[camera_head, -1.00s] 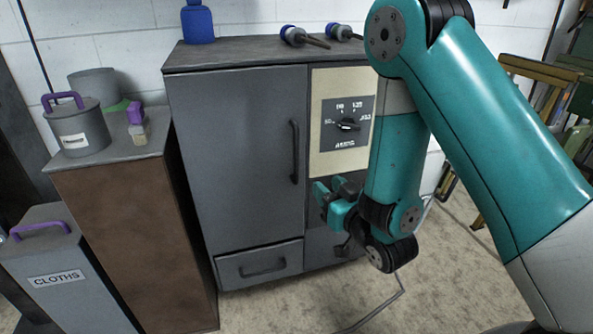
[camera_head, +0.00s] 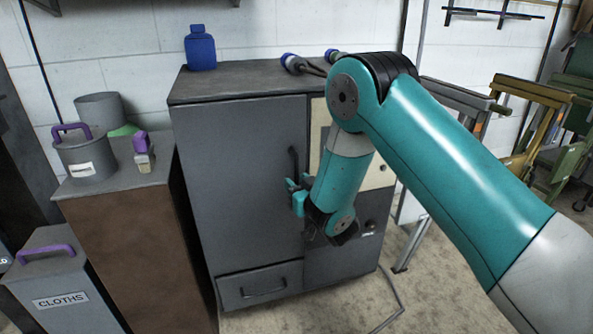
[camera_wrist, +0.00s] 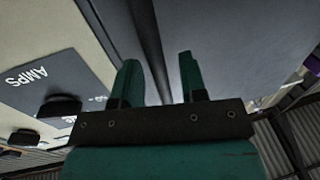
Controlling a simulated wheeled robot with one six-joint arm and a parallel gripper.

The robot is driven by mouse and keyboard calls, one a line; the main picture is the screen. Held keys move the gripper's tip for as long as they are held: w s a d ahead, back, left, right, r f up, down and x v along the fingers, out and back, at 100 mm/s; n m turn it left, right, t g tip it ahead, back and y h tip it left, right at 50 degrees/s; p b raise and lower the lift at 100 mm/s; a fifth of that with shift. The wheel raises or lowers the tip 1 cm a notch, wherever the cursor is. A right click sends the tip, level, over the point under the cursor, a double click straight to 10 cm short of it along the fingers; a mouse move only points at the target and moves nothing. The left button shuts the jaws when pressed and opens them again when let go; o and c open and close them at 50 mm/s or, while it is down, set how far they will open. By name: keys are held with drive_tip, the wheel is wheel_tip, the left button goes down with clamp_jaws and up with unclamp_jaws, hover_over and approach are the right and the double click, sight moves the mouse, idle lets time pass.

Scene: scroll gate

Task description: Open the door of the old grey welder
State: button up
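The old grey welder (camera_head: 230,82) is a grey cabinet with a tall grey door (camera_head: 235,180) on its left, shut. A dark upright bar handle (camera_head: 293,160) sits near the door's right edge. My gripper (camera_head: 297,194) is at the handle's lower part, which it partly hides. In the wrist view my gripper (camera_wrist: 162,80) has its two teal fingers apart, with a dark bar, apparently the handle (camera_wrist: 150,45), running between them. I cannot tell whether either finger touches it. The door surface (camera_wrist: 240,45) fills the right of that view.
A cream control panel (camera_head: 377,176) is partly behind my arm; its AMPS plate (camera_wrist: 45,85) and dark knob (camera_wrist: 60,106) show in the wrist view. A drawer (camera_head: 260,287) lies below the door. A brown cabinet (camera_head: 135,250) stands close on the left. A cable lies on the floor.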

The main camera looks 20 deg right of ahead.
drive_tip(key=shift+w+p, duration=0.35)
drive_tip(key=shift+c, duration=0.2)
clamp_jaws()
drive_tip(key=shift+s+a, duration=0.1)
drive_tip(key=shift+a, duration=0.05)
